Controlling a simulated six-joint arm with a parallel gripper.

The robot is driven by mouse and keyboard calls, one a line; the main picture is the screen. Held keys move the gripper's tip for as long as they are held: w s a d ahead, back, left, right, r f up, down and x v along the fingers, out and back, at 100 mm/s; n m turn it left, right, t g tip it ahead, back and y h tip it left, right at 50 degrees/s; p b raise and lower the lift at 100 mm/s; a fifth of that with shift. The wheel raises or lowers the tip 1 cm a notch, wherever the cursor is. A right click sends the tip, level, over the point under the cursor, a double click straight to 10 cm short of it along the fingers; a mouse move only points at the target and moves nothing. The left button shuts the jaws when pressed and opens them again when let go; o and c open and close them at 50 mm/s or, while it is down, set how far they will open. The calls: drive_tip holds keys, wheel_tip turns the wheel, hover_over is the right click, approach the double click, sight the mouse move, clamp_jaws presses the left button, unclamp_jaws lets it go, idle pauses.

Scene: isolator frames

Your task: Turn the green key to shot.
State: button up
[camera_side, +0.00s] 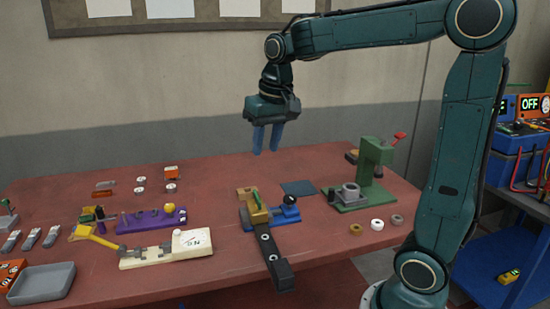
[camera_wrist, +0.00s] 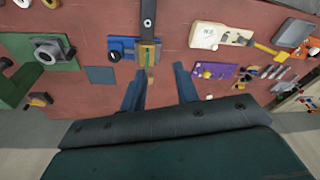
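A small upright green piece (camera_side: 256,199), which may be the green key, stands in a brass-coloured block (camera_side: 246,207) on a blue vise-like fixture (camera_side: 289,211) at the middle of the table. In the wrist view a green strip (camera_wrist: 147,60) shows in the same brass block, just beyond my fingertips. Any "shot" mark is too small to read. My gripper (camera_side: 265,152) is open and empty, pointing down above and behind the fixture. Its two fingers also show apart in the wrist view (camera_wrist: 159,70), with nothing between them.
A dark bar (camera_side: 276,262) runs from the fixture to the front edge. A green press (camera_side: 374,160) stands right; several rings lie before it. Left are a cream board (camera_side: 150,254) with a yellow lever, a purple plate (camera_side: 150,221) and a grey tray (camera_side: 42,283). The table's back middle is clear.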

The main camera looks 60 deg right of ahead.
drive_tip(key=w+d+f+m+g, duration=0.1)
drive_tip(key=w+d+f+m, duration=0.15)
drive_tip(key=w+d, duration=0.3)
drive_tip(key=m+g, duration=0.1)
drive_tip(key=m, duration=0.1)
hover_over(255, 191)
wheel_tip(255, 191, down, 5)
drive_tip(key=shift+w+d+f+n+y, duration=0.1)
drive_tip(key=shift+d+f+n+y, duration=0.1)
drive_tip(key=shift+n+y, duration=0.1)
wheel_tip(255, 191, down, 14)
drive_tip(key=shift+a+r, duration=0.1)
clamp_jaws()
idle(0.3)
